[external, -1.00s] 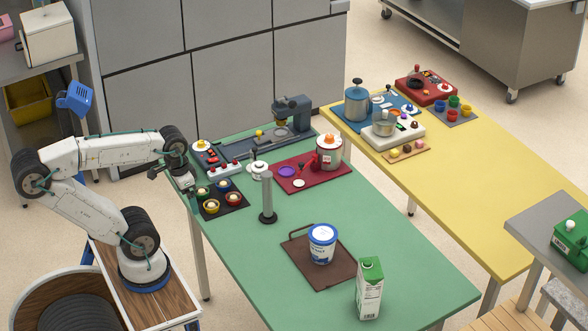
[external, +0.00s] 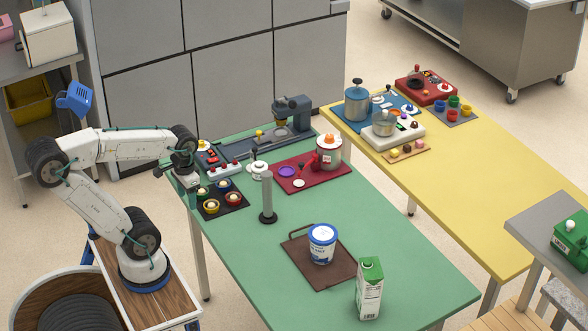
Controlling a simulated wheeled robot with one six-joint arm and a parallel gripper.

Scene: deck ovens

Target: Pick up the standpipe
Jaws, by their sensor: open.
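The standpipe (external: 267,196) is a grey upright cylinder on a dark round base. It stands on the green table (external: 370,230), right of the small tray of colored cups. My gripper (external: 187,184) is at the table's left edge, left of the standpipe and clear of it. It is open, and I see nothing held in it; its fingertips are small and hard to make out.
A dark tray of colored cups (external: 236,209) lies between my gripper and the standpipe. A red mat (external: 313,181) with a pot is behind it. A yogurt tub (external: 322,243) and a milk carton (external: 369,288) stand in front. The table's right side is clear.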

